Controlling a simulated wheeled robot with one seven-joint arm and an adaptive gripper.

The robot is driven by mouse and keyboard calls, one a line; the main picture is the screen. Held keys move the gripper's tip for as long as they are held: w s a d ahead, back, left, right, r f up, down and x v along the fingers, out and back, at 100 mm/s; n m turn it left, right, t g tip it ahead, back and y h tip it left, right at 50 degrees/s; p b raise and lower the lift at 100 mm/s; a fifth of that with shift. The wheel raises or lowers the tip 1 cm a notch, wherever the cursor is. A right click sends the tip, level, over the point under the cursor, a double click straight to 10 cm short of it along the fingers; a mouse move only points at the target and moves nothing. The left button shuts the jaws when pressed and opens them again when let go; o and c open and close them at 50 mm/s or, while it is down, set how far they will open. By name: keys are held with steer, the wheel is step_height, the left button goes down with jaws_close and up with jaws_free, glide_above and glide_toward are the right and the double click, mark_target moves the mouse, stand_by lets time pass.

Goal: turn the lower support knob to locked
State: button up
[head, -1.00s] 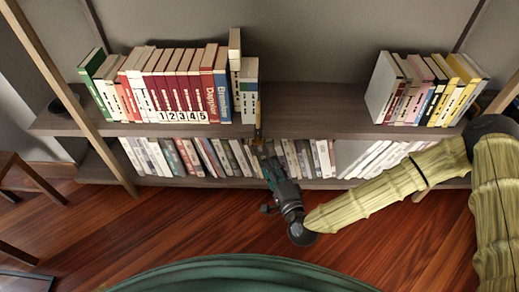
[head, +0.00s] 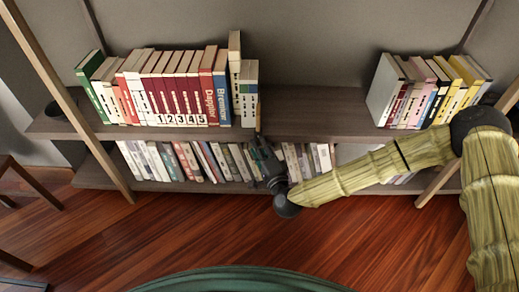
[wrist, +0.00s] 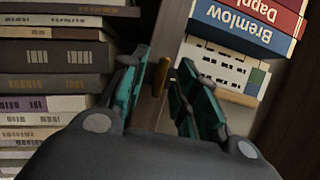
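A small brass-brown piece (wrist: 161,77), which looks like the support knob, shows edge-on in the wrist view against the shelf's edge. My gripper (wrist: 160,90) has its two teal-and-dark fingers apart, one on each side of this piece. I see no clear contact, and whether the knob stands at locked cannot be read. In the head view my gripper (head: 258,145) reaches up to the front edge of the upper shelf board (head: 310,125), below the right end of the left book row. The knob is too small to make out there.
The upper board is bare between the left row and the right book group (head: 430,90).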

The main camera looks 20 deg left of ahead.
jaws_close()
steer(key=shift+f+m+b, duration=0.15)
steer(key=shift+m+b, duration=0.15)
steer(key=shift+b, duration=0.05)
steer(key=shift+a+f+m+t+h+b, duration=0.1)
steer(key=shift+m+t+h+b, duration=1.15)
steer(key=shift+m, duration=2.4)
steer(key=shift+a+m+t+h+b, duration=0.1)
steer(key=shift+m+t+h+b, duration=0.4)
steer(key=shift+m+t+b, duration=1.75)
steer(key=shift+f+m+t+h+b, duration=0.1)
steer(key=shift+m+t+h+b, duration=0.55)
steer(key=shift+m+b, duration=3.05)
steer(key=m+p, duration=0.2)
steer(key=m, duration=0.1)
steer(key=shift+r+g+p, duration=0.1)
steer(key=shift+g+p, duration=0.2)
steer(key=shift+g, duration=0.05)
